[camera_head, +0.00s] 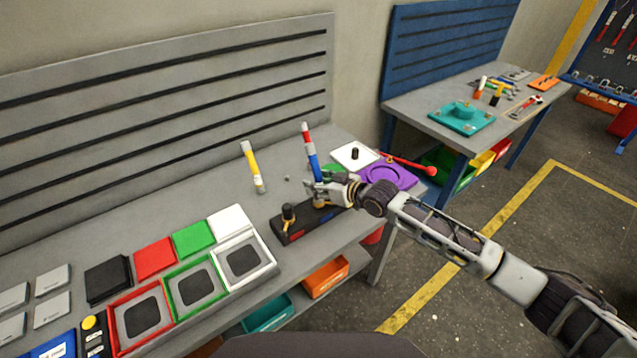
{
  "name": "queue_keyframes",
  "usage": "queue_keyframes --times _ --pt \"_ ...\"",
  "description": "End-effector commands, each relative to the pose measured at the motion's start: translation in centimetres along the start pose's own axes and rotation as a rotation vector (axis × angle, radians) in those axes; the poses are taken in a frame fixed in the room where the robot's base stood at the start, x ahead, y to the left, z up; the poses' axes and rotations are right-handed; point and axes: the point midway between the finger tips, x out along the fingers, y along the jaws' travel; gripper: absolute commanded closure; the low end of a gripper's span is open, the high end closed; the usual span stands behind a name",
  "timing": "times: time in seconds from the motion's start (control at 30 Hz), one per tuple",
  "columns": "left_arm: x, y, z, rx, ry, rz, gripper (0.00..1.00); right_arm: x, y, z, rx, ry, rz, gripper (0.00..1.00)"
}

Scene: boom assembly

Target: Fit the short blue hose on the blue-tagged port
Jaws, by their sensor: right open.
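A short upright rod, blue below with white and red bands above (312,158), stands at the middle of the grey bench and looks like the blue hose. Its lower end is hidden behind my right gripper (314,191). That gripper is open, and its fingers are close to the rod's lower end; I cannot tell if they touch it. A black block (295,232) with brassy fittings lies just below the gripper. One black-topped fitting (288,212) shows on its left part, and another is partly hidden under the gripper. My left gripper is not in view.
A purple plate (392,178), a white plate (352,156) and a red-handled tool (408,163) lie to the right. Red, green and white framed trays (274,272) fill the front left.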

Motion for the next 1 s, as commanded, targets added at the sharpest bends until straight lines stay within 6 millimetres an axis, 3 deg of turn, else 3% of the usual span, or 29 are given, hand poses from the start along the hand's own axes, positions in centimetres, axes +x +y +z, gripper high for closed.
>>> queue_keyframes --times 0.27,1.0 --pt "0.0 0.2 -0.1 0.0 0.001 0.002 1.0 -1.2 0.0 0.0 0.0 0.001 0.0 0.53" --pt "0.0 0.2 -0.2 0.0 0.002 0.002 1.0 -7.9 0.1 0.0 0.0 0.001 0.001 0.53"
